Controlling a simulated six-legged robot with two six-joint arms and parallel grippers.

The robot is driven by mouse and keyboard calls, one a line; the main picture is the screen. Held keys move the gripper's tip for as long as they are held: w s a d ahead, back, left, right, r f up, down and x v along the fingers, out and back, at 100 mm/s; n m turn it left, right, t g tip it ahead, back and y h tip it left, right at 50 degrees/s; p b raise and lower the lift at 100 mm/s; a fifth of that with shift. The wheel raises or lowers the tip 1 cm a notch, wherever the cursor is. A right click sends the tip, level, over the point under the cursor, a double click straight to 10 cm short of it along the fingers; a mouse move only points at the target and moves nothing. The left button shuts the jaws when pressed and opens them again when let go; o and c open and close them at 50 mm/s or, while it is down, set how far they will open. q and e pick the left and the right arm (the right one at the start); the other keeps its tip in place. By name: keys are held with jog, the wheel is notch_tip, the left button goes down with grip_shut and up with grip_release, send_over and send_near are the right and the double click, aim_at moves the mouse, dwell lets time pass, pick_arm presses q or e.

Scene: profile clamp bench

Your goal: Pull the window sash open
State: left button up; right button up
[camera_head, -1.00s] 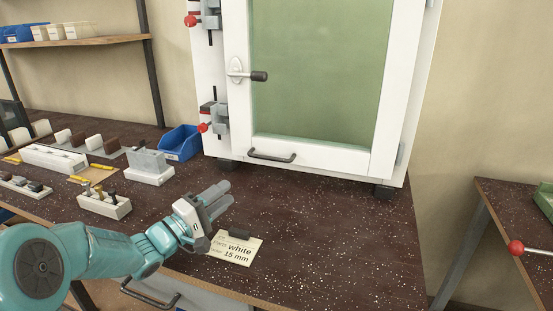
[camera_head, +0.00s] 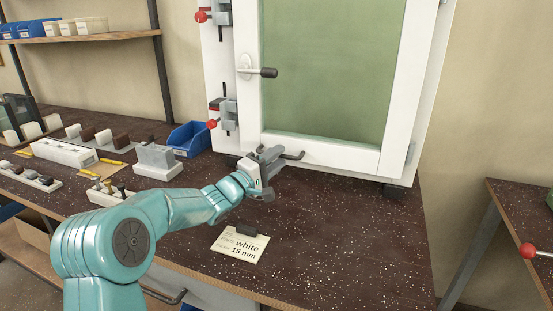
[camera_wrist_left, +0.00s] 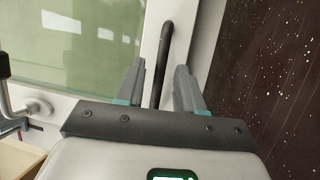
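The window sash (camera_head: 391,90) is a white frame with a green pane, standing upright on the bench. A dark pull bar (camera_head: 293,156) is on its bottom rail. A lever handle (camera_head: 264,71) with a dark grip points right on its left side. My left gripper (camera_head: 271,154) is at the pull bar and partly covers its left end. In the left wrist view the gripper (camera_wrist_left: 160,68) is open, and the pull bar (camera_wrist_left: 165,38) runs into the gap between its fingers, with no visible contact. My right gripper is out of view.
Red-knobbed clamps (camera_head: 222,113) sit on the left jamb. A blue bin (camera_head: 188,139), a grey-white block (camera_head: 157,161) and small part racks stand left on the dark bench. A card (camera_head: 240,245) lies in front. The bench (camera_head: 350,235) at right front is clear.

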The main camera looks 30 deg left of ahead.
pick_arm(q)
jog(key=shift+w, duration=0.2)
grip_shut()
jog(key=shift+s+d, duration=0.1)
